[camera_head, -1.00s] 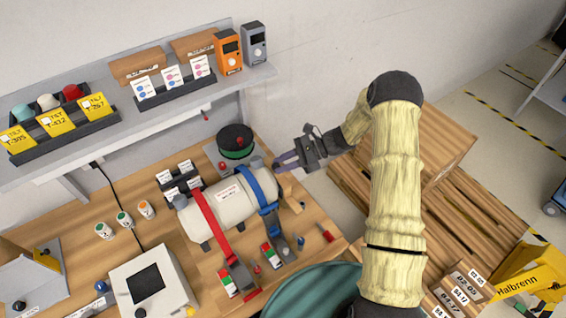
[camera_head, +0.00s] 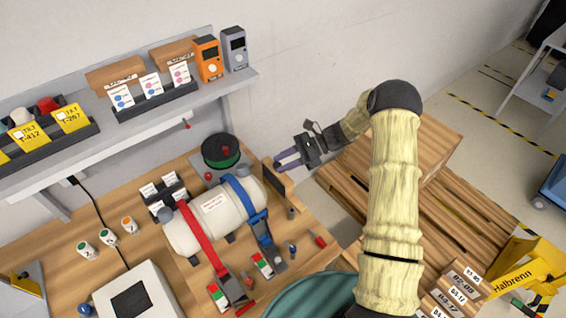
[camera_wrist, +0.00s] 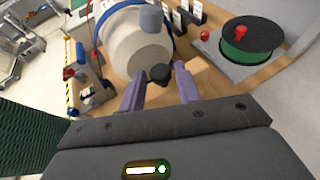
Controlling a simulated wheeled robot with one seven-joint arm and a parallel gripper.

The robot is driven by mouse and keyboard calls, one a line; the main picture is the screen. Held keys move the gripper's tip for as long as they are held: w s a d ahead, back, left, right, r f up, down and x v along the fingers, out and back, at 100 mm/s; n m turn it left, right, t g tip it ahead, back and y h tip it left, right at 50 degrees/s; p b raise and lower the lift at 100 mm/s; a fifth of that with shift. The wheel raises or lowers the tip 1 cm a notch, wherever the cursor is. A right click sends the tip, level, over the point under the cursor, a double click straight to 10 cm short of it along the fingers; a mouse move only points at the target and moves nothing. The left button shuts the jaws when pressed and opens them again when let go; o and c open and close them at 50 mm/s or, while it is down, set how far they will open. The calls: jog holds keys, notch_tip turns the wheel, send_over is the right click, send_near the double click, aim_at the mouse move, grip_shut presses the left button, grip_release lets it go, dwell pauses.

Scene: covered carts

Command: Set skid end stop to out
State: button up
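A white cylinder (camera_head: 215,215) lies on the bench under a red strap (camera_head: 200,237) and a blue strap (camera_head: 246,205). A tan, dark-edged upright plate (camera_head: 279,187) stands at its right end; it looks like the skid end stop, but its setting is unclear. My gripper (camera_head: 284,161) is above and beyond this plate, its purple fingers apart and empty. In the wrist view, my gripper (camera_wrist: 158,82) faces the end of the cylinder (camera_wrist: 133,48). A black knob (camera_wrist: 160,74) appears between the fingertips; contact cannot be told.
A green and black reel (camera_head: 221,152) stands behind the cylinder. A shelf (camera_head: 215,98) overhangs the bench's back. Small tools, including a red-handled one (camera_head: 319,241), lie at the right front.

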jog(key=b+v, duration=0.6)
jog(key=v, duration=1.1)
jog(key=shift+d+r, duration=0.15)
jog(key=shift+r, duration=0.05)
jog(key=s+a+n+t+h, duration=0.2)
jog(key=s+n+h, duration=0.4)
jog(key=s, duration=0.6)
jog(key=s+a+r+n+t+h, duration=0.1)
jog(key=s+a+n+t+h, duration=0.1)
jog(key=s+n+h, duration=0.5)
jog(key=s+n+t, duration=0.1)
jog(key=s+n, duration=0.1)
jog(key=s, duration=0.4)
jog(key=shift+a+n, duration=0.3)
jog(key=shift+a, duration=0.1)
